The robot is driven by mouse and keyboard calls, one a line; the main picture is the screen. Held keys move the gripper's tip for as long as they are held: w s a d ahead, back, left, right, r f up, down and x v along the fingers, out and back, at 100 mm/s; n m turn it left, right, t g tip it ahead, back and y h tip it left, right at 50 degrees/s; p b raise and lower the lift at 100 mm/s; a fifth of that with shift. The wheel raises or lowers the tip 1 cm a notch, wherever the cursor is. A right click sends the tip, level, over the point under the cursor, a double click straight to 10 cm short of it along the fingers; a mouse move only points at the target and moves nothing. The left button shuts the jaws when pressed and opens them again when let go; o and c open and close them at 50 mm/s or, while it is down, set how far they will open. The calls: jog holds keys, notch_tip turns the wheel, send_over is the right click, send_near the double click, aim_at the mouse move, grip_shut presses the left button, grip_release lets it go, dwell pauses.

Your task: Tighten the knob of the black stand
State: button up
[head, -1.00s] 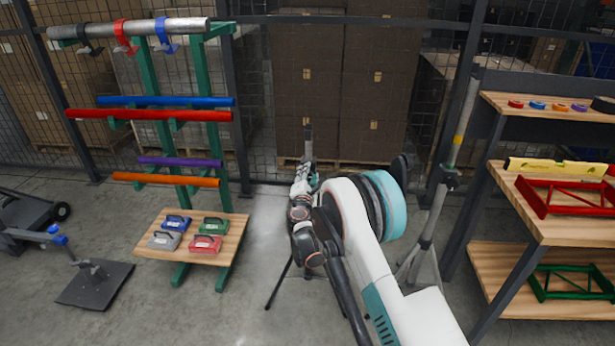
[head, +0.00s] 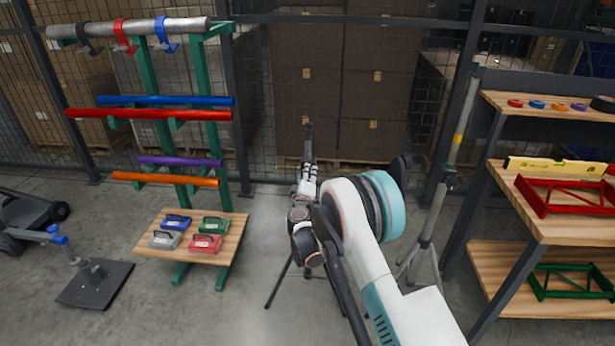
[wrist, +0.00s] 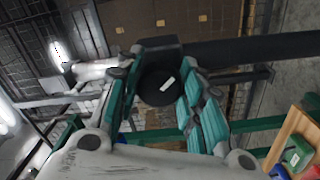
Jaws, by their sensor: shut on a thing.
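The black stand shows in the head view as a dark upright post (head: 308,142) rising behind my gripper, with thin splayed legs (head: 280,283) below. In the wrist view its black pole (wrist: 245,50) runs to the right, and its round black knob (wrist: 153,93) with a white mark sits between my fingers. My gripper (wrist: 158,76) is shut on the knob, with teal-padded fingers on both sides. In the head view my gripper (head: 308,174) is at the post, and the knob is hidden.
A grey stand (head: 430,225) with a yellow band stands just right of my arm. A shelf (head: 545,228) with frames and a level is farther right. A green rack (head: 203,105) with coloured tubes and a low wooden bench (head: 165,255) are left. Wire fencing is behind.

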jog(key=m, duration=0.7)
jog(key=shift+f, duration=0.2)
dwell(0.4)
jog(key=o, duration=1.1)
jog(key=shift+s, duration=0.1)
jog(key=s, duration=1.2)
jog(key=shift+a, duration=0.25)
jog(key=shift+w, duration=0.1)
